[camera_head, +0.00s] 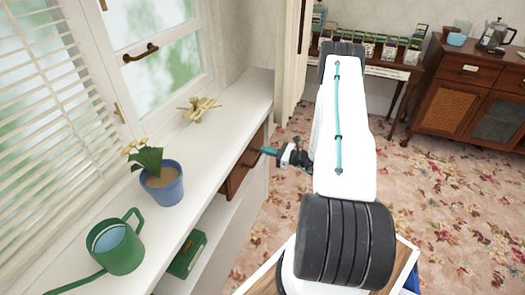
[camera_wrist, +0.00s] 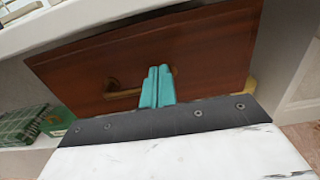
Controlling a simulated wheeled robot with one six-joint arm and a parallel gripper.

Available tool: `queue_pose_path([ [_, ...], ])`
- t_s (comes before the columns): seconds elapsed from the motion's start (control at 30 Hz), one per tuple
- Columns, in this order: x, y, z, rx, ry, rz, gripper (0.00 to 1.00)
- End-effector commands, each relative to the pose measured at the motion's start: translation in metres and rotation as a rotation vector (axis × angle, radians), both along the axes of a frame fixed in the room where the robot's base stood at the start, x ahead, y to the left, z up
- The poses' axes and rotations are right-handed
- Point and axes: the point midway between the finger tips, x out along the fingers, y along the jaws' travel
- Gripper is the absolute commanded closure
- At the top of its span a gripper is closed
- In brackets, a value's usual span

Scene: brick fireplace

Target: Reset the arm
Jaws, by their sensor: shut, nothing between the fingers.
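My gripper (camera_head: 267,151) is at the left side of my white arm in the head view, its teal fingertips pointing at the front of a brown wooden drawer (camera_head: 243,163) under the white sill. In the wrist view the teal fingers of my gripper (camera_wrist: 158,84) are closed together with nothing held. They stand in front of the drawer front (camera_wrist: 205,55), overlapping its brass handle (camera_wrist: 122,92). I cannot tell whether the fingertips touch the drawer.
On the white sill (camera_head: 205,150) stand a green watering can (camera_head: 118,250), a potted plant (camera_head: 163,186) and a brass ornament (camera_head: 199,109). A green box (camera_head: 188,254) lies on the shelf below. A table with seed packets and a cabinet (camera_head: 455,105) stand behind. Carpet lies open at right.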

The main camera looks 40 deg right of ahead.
Motion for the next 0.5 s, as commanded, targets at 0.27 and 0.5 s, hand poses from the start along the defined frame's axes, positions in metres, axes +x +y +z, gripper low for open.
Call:
queue_pose_path([
  [0.27, -0.061, -0.030, -0.001, 0.003, 0.003, -0.007, 1.00],
  [0.5, -0.090, -0.041, -0.001, 0.003, 0.003, -0.004, 1.00],
])
